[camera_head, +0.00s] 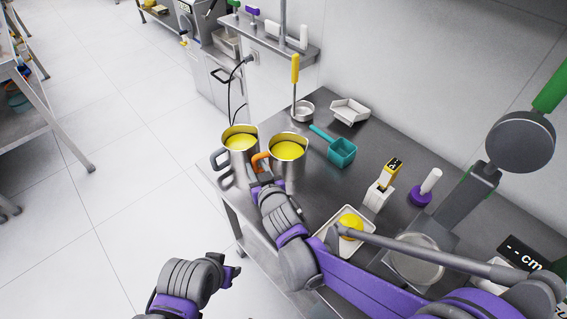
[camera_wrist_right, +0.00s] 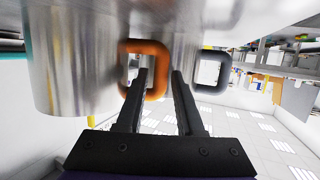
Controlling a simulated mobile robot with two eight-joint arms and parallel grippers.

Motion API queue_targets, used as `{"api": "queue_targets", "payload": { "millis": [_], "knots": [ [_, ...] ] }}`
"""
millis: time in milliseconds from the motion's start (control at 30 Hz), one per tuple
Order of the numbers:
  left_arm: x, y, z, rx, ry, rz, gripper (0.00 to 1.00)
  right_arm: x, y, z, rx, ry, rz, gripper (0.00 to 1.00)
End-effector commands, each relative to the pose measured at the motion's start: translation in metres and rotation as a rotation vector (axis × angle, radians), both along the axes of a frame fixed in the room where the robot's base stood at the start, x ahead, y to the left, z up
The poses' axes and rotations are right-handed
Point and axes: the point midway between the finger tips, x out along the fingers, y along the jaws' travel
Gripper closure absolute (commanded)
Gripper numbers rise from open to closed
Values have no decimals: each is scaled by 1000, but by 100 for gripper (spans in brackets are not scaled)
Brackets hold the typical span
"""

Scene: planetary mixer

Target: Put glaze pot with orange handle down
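The glaze pot with orange handle (camera_head: 288,152) is a steel pot of yellow glaze, upright at the left end of the dark table. I cannot tell whether its base touches the table. My right gripper (camera_head: 262,177) is at its orange handle.
A similar pot with a grey handle (camera_head: 240,142) is close by on the left, near the table's edge. A teal scoop (camera_head: 341,152), a small steel pan (camera_head: 303,111) and a white tray (camera_head: 349,111) lie behind. A yellow object sits in a white dish (camera_head: 332,247) in front.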

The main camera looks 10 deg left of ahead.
Motion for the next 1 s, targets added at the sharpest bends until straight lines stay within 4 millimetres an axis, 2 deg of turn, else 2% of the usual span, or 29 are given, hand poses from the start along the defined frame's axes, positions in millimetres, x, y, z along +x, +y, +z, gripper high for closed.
{"api": "queue_targets", "payload": {
  "millis": [33,167,200,1000],
  "knots": [
    [0,0,0,0,0,0,50,0,0,0,0,0,0,75],
    [0,0,0,0,0,0,50,0,0,0,0,0,0,98],
    [0,0,0,0,0,0,50,0,0,0,0,0,0,100],
    [0,0,0,0,0,0,50,0,0,0,2,1,-1,100]
  ]
}}
